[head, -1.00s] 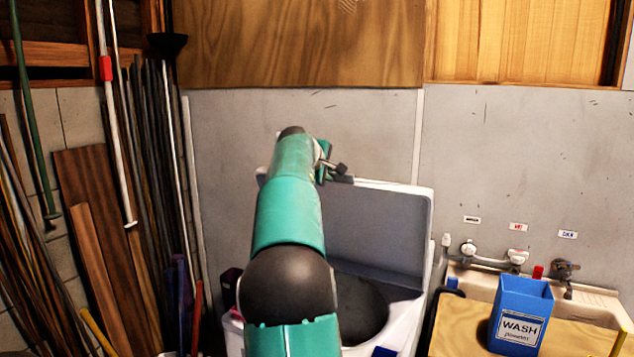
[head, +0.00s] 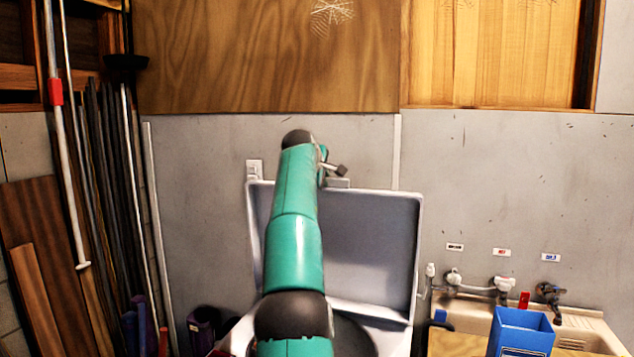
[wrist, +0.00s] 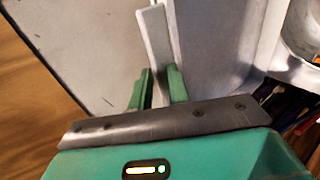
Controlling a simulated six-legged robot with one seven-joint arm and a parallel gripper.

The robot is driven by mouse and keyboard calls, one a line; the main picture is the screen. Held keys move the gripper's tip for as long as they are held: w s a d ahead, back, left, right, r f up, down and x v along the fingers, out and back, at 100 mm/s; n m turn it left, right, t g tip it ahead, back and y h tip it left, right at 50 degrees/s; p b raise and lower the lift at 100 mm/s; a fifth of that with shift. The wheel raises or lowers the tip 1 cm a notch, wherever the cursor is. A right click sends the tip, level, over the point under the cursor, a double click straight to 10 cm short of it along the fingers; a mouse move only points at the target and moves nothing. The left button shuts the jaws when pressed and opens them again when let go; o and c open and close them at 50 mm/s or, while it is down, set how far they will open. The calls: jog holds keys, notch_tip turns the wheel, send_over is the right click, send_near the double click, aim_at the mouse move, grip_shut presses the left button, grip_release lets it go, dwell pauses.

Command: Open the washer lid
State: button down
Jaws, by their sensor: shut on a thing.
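The washer lid (head: 372,240) is a grey-white panel standing raised, close to upright, at the back of the white washer. Part of the dark tub opening (head: 355,338) shows below it. My gripper (head: 331,172) is at the lid's top edge, and my arm covers the lid's left part. In the wrist view, the fingers of my gripper (wrist: 160,76) are shut on a narrow pale tab (wrist: 157,45), which appears to be the lid's handle. The lid's broad pale surface (wrist: 218,35) shows to the right of the tab.
A grey wall (head: 520,190) stands close behind the lid. To the right are a sink (head: 585,330) with taps and a blue box (head: 521,330). Boards and poles (head: 110,200) lean at the left. A dark purple container (head: 204,328) sits left of the washer.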

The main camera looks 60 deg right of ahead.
jog(key=shift+d+r, duration=0.1)
jog(key=shift+d, duration=0.5)
jog(key=c, duration=1.8)
grip_release()
jog(key=shift+c, duration=0.2)
jog(key=o, duration=0.3)
jog(key=shift+d, duration=0.1)
jog(key=v, duration=1.4)
jog(key=shift+s, duration=0.1)
